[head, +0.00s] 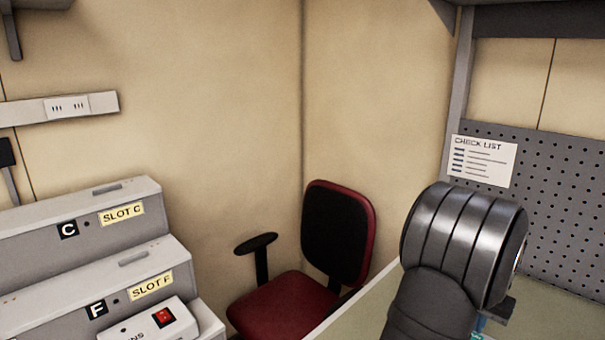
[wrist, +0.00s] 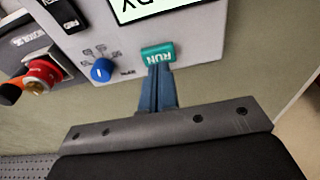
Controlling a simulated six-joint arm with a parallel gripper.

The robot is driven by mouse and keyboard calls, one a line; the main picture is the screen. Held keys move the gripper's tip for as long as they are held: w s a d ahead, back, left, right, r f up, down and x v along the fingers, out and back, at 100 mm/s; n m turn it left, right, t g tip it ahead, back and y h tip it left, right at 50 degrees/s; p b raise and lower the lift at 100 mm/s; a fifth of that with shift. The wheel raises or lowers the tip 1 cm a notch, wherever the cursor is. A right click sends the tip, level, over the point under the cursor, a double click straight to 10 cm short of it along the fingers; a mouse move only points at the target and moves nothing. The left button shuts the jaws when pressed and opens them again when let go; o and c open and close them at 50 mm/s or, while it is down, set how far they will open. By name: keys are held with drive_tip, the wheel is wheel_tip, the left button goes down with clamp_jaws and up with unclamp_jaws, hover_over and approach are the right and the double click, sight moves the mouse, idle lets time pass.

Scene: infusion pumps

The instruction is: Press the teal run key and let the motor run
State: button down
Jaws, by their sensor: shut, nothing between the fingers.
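The teal run key (wrist: 158,53), marked RUN, shows in the wrist view on the grey pump panel (wrist: 203,40), upside down in the picture. My gripper (wrist: 156,66) is shut and empty, with its blue fingertips at the edge of the key. They overlap the key's lower edge in the picture; I cannot tell whether they press it. A display (wrist: 140,6) with dark letters on a pale ground is partly cut off at the top. The motor cannot be made out.
A blue knob (wrist: 101,70) and a red knob (wrist: 42,76) lie left of the key. In the head view, a red chair (head: 285,304) stands by the bench, with slot racks (head: 90,262) at left and a pegboard (head: 565,190) at right.

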drive_tip(key=shift+f, duration=0.85)
idle(0.3)
wheel_tip(320, 180, up, 8)
idle(0.9)
idle(2.7)
